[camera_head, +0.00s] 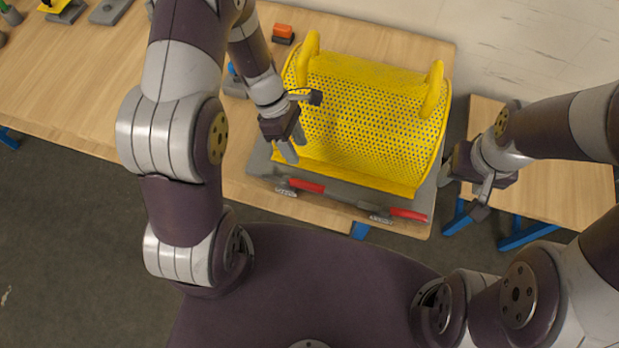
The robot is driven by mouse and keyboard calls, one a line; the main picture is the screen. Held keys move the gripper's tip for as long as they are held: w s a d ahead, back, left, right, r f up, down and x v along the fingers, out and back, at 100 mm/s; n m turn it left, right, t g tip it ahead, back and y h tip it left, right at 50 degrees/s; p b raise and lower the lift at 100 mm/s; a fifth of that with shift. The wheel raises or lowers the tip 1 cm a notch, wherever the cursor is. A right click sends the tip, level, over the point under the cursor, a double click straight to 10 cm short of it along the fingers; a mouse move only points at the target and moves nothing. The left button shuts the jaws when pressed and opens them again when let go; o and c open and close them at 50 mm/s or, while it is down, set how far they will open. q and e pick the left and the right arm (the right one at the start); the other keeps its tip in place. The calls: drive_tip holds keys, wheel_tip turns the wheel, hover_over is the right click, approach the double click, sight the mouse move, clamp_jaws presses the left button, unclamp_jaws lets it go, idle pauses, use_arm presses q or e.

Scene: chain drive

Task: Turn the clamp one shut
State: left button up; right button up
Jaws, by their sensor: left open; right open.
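Two clamps with red handles sit along the front edge of the grey base plate (345,199): a left clamp (306,186) and a right clamp (408,214). Both handles lie roughly along the edge; I cannot tell whether either clamp is shut, nor which one is clamp one. A yellow perforated guard (365,120) with two handles on top stands on the plate. My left gripper (289,148) is open and empty, in front of the guard's left part, above and left of the left clamp. My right gripper (480,200) is open, right of the plate, apart from the right clamp.
The wooden table (70,90) extends left with free room. A red-orange block (283,33) lies behind the guard's left end. A yellow and black item (55,7) stands at the far left back. A second wooden table (560,190) is at right, across a gap.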

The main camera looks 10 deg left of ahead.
use_arm(q)
approach(315, 185)
drive_tip(key=d+f, duration=0.1)
drive_tip(key=x, duration=0.6)
drive_tip(key=shift+s+a+f, duration=0.1)
drive_tip(key=shift+s+f, duration=0.05)
drive_tip(key=shift+f, duration=0.3)
drive_tip(key=shift+s+d+f, duration=0.1)
drive_tip(key=shift+d+f, duration=0.15)
drive_tip(key=shift+d, duration=0.05)
drive_tip(key=shift+a, duration=0.1)
clamp_jaws()
